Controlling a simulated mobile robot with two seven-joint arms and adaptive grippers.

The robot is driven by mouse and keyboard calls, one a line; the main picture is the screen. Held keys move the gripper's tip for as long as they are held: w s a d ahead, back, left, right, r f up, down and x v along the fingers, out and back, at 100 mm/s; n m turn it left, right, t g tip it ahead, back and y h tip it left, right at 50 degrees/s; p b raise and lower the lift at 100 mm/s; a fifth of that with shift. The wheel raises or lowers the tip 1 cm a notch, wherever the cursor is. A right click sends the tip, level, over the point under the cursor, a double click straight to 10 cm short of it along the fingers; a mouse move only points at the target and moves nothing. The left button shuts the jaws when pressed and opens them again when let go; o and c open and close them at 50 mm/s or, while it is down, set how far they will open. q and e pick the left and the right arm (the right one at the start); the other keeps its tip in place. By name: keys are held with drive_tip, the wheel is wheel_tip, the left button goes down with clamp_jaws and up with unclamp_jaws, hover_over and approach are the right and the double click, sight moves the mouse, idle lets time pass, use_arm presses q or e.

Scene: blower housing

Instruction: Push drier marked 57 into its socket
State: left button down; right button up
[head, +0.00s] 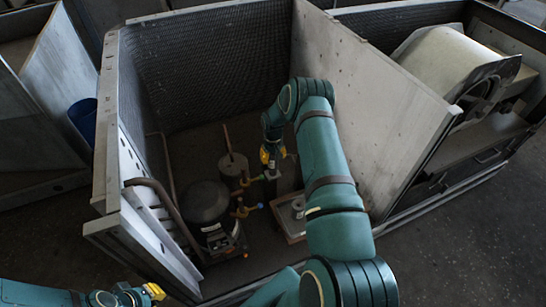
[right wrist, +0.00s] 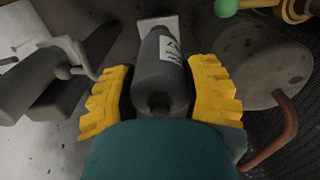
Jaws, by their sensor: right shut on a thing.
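The drier (right wrist: 160,75) is a dark grey cylinder with a white label whose dark marking I cannot read for sure. It lies between the yellow fingers of my right gripper (right wrist: 160,97) in the right wrist view. My right gripper (head: 270,155) is shut on it inside the housing in the head view, where the drier (head: 272,184) shows below the fingers. A pale grey piece (right wrist: 158,21) shows at the drier's far end; I cannot tell whether it is the socket or whether the drier sits in it. My left gripper (head: 152,291) is at the lower left, outside the housing, its fingers barely visible.
A black compressor (head: 208,205) and a grey canister (head: 232,168) with a copper pipe stand left of the drier. Brass valves, one with a blue cap (head: 259,206), are close by. A framed tray (head: 288,219) lies right. A pale partition (head: 375,95) bounds the right side.

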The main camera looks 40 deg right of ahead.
drive_tip(key=shift+f, duration=1.25)
idle(1.7)
drive_tip(key=o, duration=1.7)
drive_tip(key=shift+r+p, duration=1.7)
drive_tip(key=shift+r, duration=1.8)
